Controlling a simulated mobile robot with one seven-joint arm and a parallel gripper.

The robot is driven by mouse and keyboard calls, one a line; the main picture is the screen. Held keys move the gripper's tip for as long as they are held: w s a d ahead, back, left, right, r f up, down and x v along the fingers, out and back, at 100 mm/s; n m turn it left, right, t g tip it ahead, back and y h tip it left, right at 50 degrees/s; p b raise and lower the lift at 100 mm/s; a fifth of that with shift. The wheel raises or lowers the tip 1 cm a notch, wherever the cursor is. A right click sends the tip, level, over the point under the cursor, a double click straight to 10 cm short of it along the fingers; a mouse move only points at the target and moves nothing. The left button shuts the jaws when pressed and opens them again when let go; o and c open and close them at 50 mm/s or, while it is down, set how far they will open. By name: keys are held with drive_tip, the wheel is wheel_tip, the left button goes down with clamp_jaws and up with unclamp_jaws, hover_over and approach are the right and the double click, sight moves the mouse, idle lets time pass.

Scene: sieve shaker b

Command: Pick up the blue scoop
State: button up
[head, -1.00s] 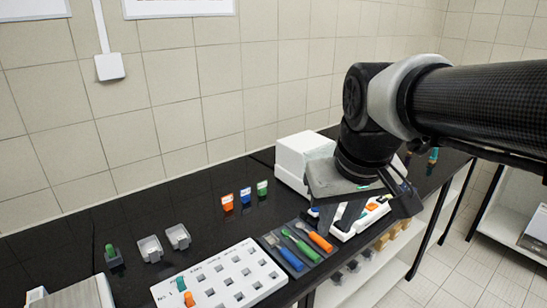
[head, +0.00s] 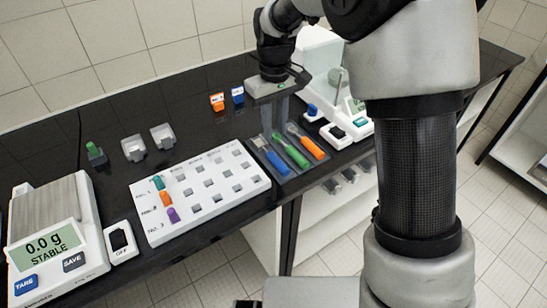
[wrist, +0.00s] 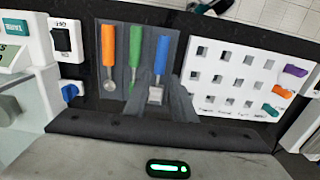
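The blue scoop (head: 274,161) lies on a dark grey mat (head: 287,172), left of the green scoop (head: 291,150) and the orange scoop (head: 306,142). In the wrist view the blue scoop (wrist: 161,55) is the rightmost of the three, its metal end towards my gripper. My gripper (head: 274,122) points down above the bench, behind the scoops and apart from them.
A white holed rack (head: 200,195) with coloured plugs stands left of the mat. A scale (head: 55,240) is at the front left. A white device (head: 320,50) stands behind right.

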sight(274, 155)
wheel_tip(274, 155, down, 10)
drive_tip(key=shift+w+a+r, duration=0.1)
clamp_jaws()
idle(0.4)
